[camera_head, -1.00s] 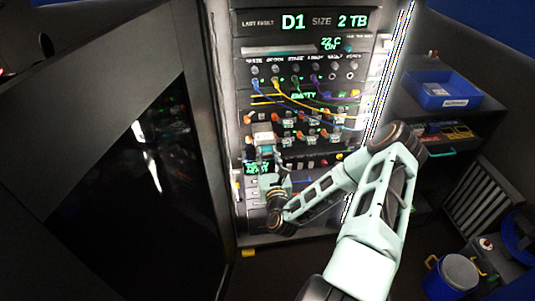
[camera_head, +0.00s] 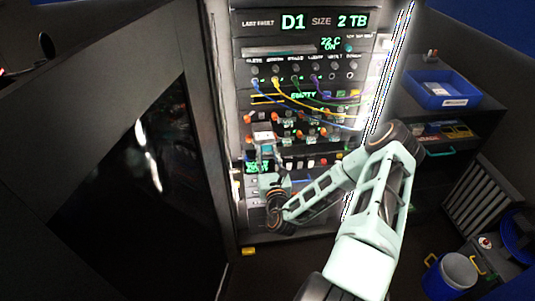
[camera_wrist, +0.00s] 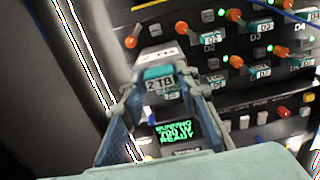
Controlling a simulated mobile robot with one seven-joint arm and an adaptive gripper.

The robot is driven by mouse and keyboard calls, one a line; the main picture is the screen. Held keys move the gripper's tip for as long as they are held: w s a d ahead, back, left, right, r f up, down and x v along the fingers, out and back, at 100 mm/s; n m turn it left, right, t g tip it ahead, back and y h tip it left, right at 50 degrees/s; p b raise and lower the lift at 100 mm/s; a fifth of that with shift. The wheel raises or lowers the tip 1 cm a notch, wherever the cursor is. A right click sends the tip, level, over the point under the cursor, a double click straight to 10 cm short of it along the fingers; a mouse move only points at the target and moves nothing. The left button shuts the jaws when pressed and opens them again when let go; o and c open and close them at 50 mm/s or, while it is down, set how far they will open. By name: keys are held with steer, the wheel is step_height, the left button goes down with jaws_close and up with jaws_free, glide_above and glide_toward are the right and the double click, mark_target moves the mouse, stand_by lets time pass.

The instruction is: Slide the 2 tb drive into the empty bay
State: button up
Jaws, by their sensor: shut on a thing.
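My gripper (camera_wrist: 160,75) is shut on the 2 TB drive (camera_wrist: 158,86), with a finger on each side of it. The drive shows a "2 TB" label facing the wrist camera. In the head view the drive (camera_head: 264,135) is a light block in front of the left part of the rack's drive rows, with my gripper (camera_head: 267,150) just below it. The rack's bays (camera_wrist: 211,40) carry white tags and orange latches; a D2 tag is readable. The empty bay's opening is not clearly visible. I cannot tell whether the drive touches the rack.
Coloured cables (camera_head: 300,102) hang across the rack above the drive rows. A dark open door (camera_head: 140,150) stands left of the rack. Shelves with a blue bin (camera_head: 440,92) are at the right.

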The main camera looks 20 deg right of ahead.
mark_target(262, 129)
steer(key=shift+x, duration=3.55)
steer(key=shift+b+x, duration=0.8)
steer(key=shift+x, duration=2.7)
steer(key=o, duration=1.2)
steer(key=shift+s+f, duration=0.1)
steer(key=v, duration=1.1)
steer(key=shift+s+a, duration=0.15)
steer(key=shift+s, duration=0.25)
